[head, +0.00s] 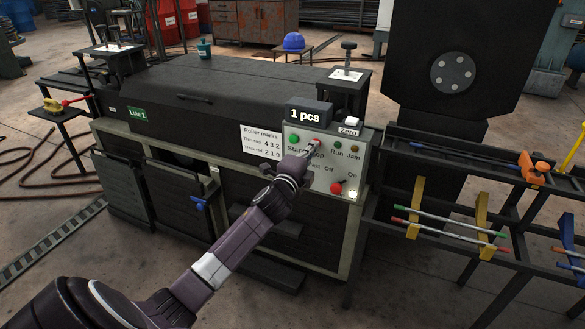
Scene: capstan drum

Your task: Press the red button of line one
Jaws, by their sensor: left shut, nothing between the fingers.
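The Line 1 machine has a grey control panel (326,173) at its front right. A small red button (317,141) sits in the panel's top row, by a label whose visible end reads "op". My left gripper (310,149) is shut and empty, its tips at or just in front of this red button and partly covering the label. I cannot tell whether they touch it. A green button (294,138) is just to the left, by the Start label. A larger red knob (336,187) is lower on the panel. My right gripper is not in view.
The green Line 1 sign (137,114) is on the machine's left front. A "1 pcs" display (308,114) and a white Zero button (349,129) stand above the panel. A dark rack (470,155) with coloured rods is close on the right.

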